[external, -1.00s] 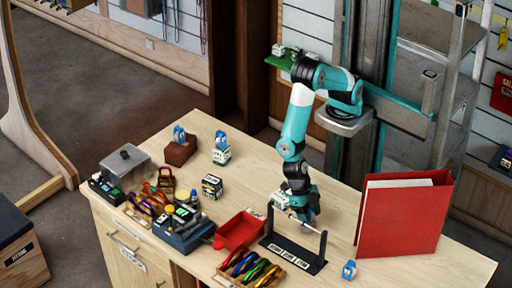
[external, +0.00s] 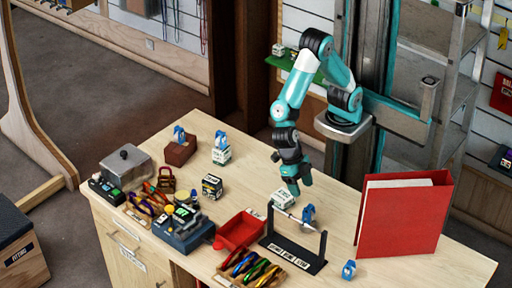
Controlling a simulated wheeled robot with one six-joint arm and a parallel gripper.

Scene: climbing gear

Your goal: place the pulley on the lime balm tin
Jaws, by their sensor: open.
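Several blue pulleys are in view. One pulley (external: 308,214) stands upright behind the rod of the black rack. Another is on a white-and-green tin (external: 221,156) at the back left, and one more sits on a brown block (external: 180,152). A further blue pulley lies on the table at the front right. A pale tin (external: 283,198) stands just left of the rack pulley; I cannot tell which tin is lime. My gripper (external: 293,190) is open and empty, pointing down above the pale tin and the rack pulley. Its fingertips are small and dark.
The black rack (external: 316,262) with a rod stands at the front. A red tray (external: 240,231), a box of coloured carabiners (external: 250,268) and a blue-grey toolbox (external: 184,232) are left of it. A tall red binder (external: 405,220) is at the right. The table's back middle is clear.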

